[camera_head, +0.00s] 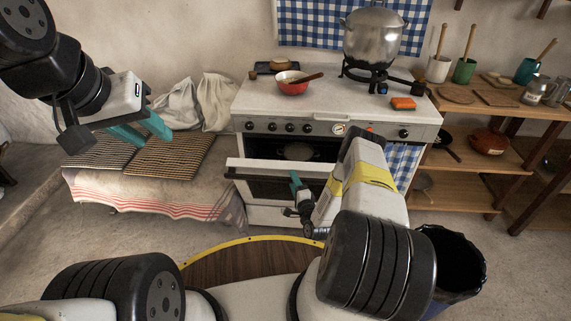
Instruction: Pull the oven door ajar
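The white stove's oven (262,147) stands in the middle, with its door (262,186) tilted partly down. A dark gap with a round item inside shows above the door's top edge. A dark handle bar (240,176) runs along the upper front of the door. My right gripper (299,196) is in front of the door's right part, close to the handle. My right arm hides that end of the door, and I cannot tell whether the fingers touch the handle. My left gripper (142,132) is open and empty, in the air left of the stove.
A red bowl (292,86) and a large metal pot (372,36) stand on the stove top. A cloth-covered bench (150,190) is at left. Wooden shelves (470,168) are at right. A black bin (455,255) is at lower right.

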